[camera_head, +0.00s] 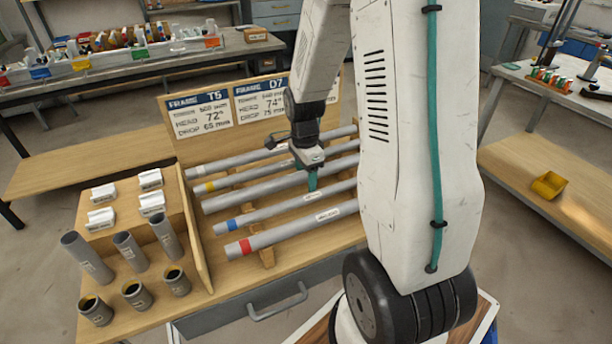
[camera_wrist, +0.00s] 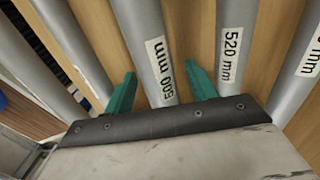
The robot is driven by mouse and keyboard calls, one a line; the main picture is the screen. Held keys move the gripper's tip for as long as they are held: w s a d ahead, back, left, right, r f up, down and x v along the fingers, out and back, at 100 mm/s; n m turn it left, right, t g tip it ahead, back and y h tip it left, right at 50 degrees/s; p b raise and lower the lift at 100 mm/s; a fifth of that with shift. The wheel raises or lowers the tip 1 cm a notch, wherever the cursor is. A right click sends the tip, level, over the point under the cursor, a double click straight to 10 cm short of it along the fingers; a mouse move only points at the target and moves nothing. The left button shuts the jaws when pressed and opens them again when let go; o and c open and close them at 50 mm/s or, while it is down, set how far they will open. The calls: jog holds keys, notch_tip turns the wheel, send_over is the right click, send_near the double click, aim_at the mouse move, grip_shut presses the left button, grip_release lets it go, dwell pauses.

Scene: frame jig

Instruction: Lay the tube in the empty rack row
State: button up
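Several long grey tubes lie side by side on the wooden rack (camera_head: 268,257) in the head view. Their left ends differ: one with a red band (camera_head: 266,241), one with a blue band (camera_head: 250,219), one with a yellow band (camera_head: 224,182). My gripper (camera_head: 312,184) is low over the middle tube (camera_head: 250,194), which shows no coloured band. In the wrist view, my teal fingers stand apart on either side of a labelled tube (camera_wrist: 143,28), with a gap at the right finger. A tube labelled 520 mm (camera_wrist: 236,22) lies to its right. I see no clearly empty row.
A sign board (camera_head: 215,115) marked T5 and D7 stands behind the rack. At left are short upright grey tubes (camera_head: 128,250), dark cups (camera_head: 136,294) and white blocks (camera_head: 102,218). A wooden divider (camera_head: 193,228) separates them from the rack.

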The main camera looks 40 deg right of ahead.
jog(key=r, duration=0.7)
jog(key=shift+w+d+r, duration=0.1)
jog(key=shift+w+r, duration=0.1)
jog(key=shift+r, duration=0.2)
jog(key=shift+s+n, duration=0.1)
jog(key=shift+n, duration=0.4)
jog(key=s+a+r+n+t, duration=0.1)
jog(key=s+a+r+n, duration=0.6)
jog(key=s+a+n, duration=0.1)
jog(key=s+a+r+n+t, duration=0.1)
jog(key=s+a+r+n, duration=0.6)
jog(key=s+n, duration=0.4)
jog(key=shift+a+r+n, duration=0.3)
jog(key=shift+a+n, duration=0.3)
jog(key=shift+a, duration=0.25)
